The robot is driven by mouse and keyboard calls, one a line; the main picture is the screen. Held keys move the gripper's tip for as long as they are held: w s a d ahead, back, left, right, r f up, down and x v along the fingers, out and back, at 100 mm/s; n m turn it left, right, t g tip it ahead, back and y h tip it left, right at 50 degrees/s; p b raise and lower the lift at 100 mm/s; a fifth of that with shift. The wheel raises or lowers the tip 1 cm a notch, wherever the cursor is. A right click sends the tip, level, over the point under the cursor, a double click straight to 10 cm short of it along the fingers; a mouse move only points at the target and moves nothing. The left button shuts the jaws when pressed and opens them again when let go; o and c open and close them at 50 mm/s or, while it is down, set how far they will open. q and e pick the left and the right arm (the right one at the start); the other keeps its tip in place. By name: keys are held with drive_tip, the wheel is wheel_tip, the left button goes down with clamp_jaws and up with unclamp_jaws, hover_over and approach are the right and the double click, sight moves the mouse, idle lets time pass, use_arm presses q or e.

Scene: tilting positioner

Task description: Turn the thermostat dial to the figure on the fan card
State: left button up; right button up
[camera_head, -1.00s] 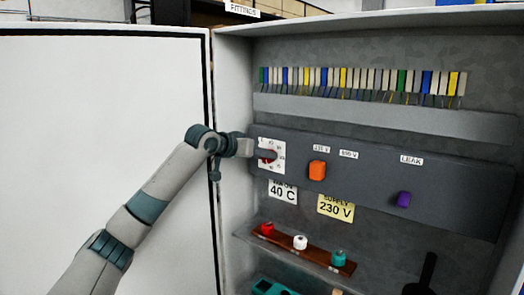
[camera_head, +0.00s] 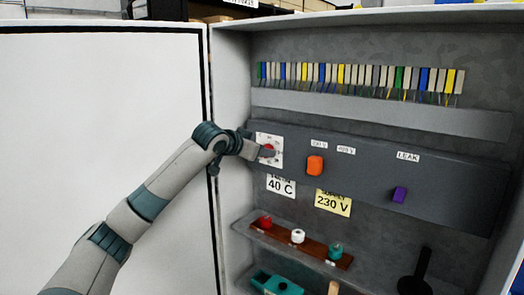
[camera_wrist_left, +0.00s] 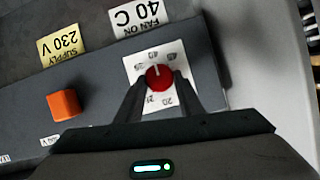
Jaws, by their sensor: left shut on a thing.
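The thermostat dial is a red knob (camera_wrist_left: 158,77) with a white pointer line, on a white square scale plate (camera_wrist_left: 184,60). My left gripper (camera_wrist_left: 158,84) is shut on the knob, one finger on each side. In the wrist view the pointer points up toward a small figure that looks like 40, though the print is hard to read. The plate also shows in the head view (camera_head: 278,142), partly hidden by my left gripper (camera_head: 265,152). The fan card (camera_head: 281,185) below reads 40 C; it shows upside down in the wrist view (camera_wrist_left: 138,16). My right gripper is not in view.
An orange knob (camera_head: 315,165) and a purple knob (camera_head: 399,194) sit right of the dial on the same grey panel. A yellow 230 V card (camera_head: 333,203) hangs beside the fan card. The open white cabinet door (camera_head: 100,110) is at left. Several terminals run above.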

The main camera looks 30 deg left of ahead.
use_arm(q)
drive_tip(key=o, duration=0.9)
drive_tip(key=shift+f, duration=0.25)
drive_tip(key=shift+o, duration=0.8)
drive_tip(key=shift+r, duration=0.1)
drive_tip(key=shift+s, duration=0.1)
drive_tip(key=b+v, duration=0.7)
drive_tip(key=v, duration=1)
